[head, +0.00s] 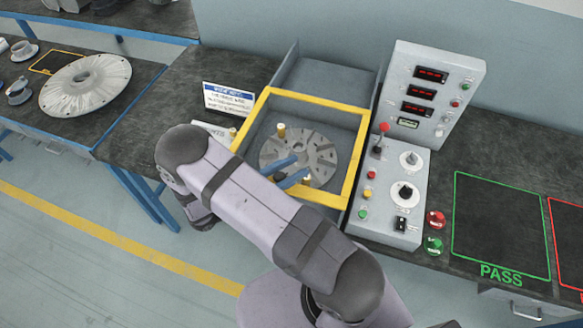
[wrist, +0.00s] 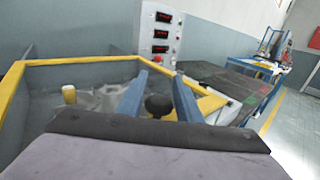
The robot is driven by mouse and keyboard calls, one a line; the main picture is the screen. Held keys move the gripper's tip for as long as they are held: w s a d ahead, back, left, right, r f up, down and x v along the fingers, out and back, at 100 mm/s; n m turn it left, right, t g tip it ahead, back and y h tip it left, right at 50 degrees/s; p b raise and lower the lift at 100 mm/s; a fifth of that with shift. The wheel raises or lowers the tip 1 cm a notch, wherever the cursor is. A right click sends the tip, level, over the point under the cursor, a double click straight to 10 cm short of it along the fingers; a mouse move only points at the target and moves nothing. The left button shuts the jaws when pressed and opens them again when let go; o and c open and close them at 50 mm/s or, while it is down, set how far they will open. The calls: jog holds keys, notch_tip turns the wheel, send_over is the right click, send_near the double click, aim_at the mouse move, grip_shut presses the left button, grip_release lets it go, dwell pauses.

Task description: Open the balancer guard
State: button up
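The balancer guard (head: 318,102) is a yellow frame lying down over the grey balancer box in the head view. Its yellow rim (wrist: 85,61) also shows in the wrist view. Inside the frame is a grey slotted disc (head: 322,153) with a brass-coloured post (head: 281,131). My gripper (head: 300,168) has two blue fingers apart, above the front part of the frame. In the wrist view a dark round knob (wrist: 158,105) shows between the fingers, which stand clear of it on both sides; I cannot tell what it belongs to. My arm hides part of the frame's front left.
A control box (head: 388,195) with a red-tipped lever (head: 382,130) and dials stands right of the guard. A taller display panel (head: 430,90) rises behind it. A sign (head: 229,99) stands to the left. The green-outlined pass area (head: 500,225) is empty.

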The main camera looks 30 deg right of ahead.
grip_shut()
jog(key=w+d+b, duration=1.5)
jog(key=w+d, duration=0.8)
jog(key=shift+w+d, duration=0.1)
jog(key=shift+w+d+r, duration=0.1)
jog(key=shift+w+d, duration=0.2)
jog(key=shift+w, duration=0.05)
jog(key=o, duration=0.5)
grip_release()
jog(key=shift+a, duration=0.1)
